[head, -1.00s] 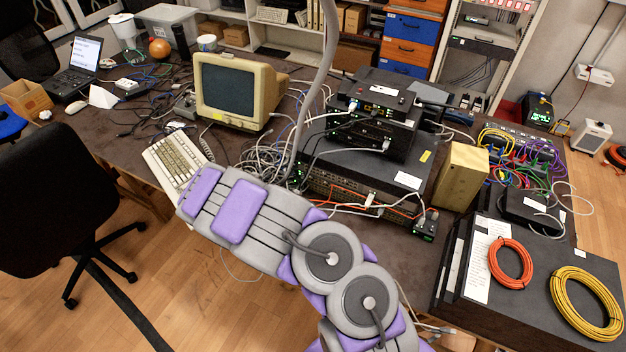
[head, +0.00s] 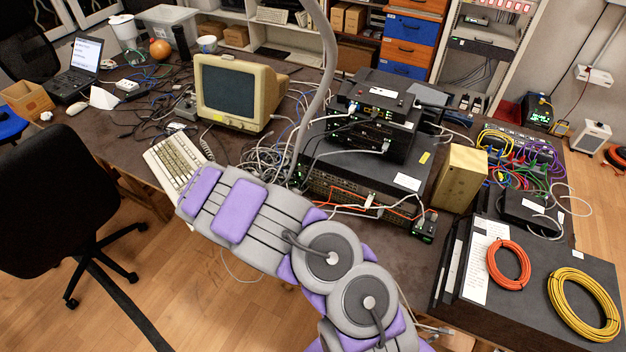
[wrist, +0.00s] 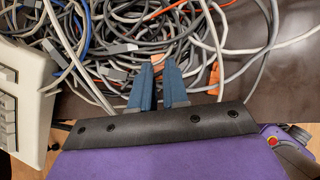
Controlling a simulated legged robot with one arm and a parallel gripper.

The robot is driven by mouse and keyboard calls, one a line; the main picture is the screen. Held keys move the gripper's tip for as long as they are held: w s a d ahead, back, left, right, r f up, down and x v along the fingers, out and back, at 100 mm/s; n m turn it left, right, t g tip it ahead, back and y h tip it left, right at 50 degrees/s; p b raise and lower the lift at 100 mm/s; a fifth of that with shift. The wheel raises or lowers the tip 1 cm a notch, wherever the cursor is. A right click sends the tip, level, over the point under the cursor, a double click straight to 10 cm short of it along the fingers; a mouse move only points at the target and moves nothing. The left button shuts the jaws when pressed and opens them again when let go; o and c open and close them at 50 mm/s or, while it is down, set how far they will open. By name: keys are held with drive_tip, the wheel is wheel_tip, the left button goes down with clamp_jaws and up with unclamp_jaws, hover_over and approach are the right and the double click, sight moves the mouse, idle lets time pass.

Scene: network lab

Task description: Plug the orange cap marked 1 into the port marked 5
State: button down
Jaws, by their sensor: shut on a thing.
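My gripper (wrist: 159,72) shows in the wrist view, with two blue fingers pointing down into a tangle of cables. A small orange piece (wrist: 158,64), which looks like the orange cap, shows between the fingertips; the fingers hide most of it, and no number can be read. A second orange piece (wrist: 214,76) lies among the cables just right of the fingers. In the head view my arm reaches across the table front, and the gripper itself is not visible there. I cannot make out a port marked 5 in either view.
A beige keyboard (head: 176,165) lies left of the cable tangle (head: 262,160); its edge also shows in the wrist view (wrist: 22,95). A CRT monitor (head: 232,92) stands behind. Stacked network devices (head: 362,175) and a tan box (head: 461,177) stand to the right.

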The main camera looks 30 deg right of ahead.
drive_tip(key=shift+r+p, duration=1.75)
drive_tip(key=shift+r, duration=0.25)
drive_tip(key=c, duration=1.7)
unclamp_jaws()
clamp_jaws()
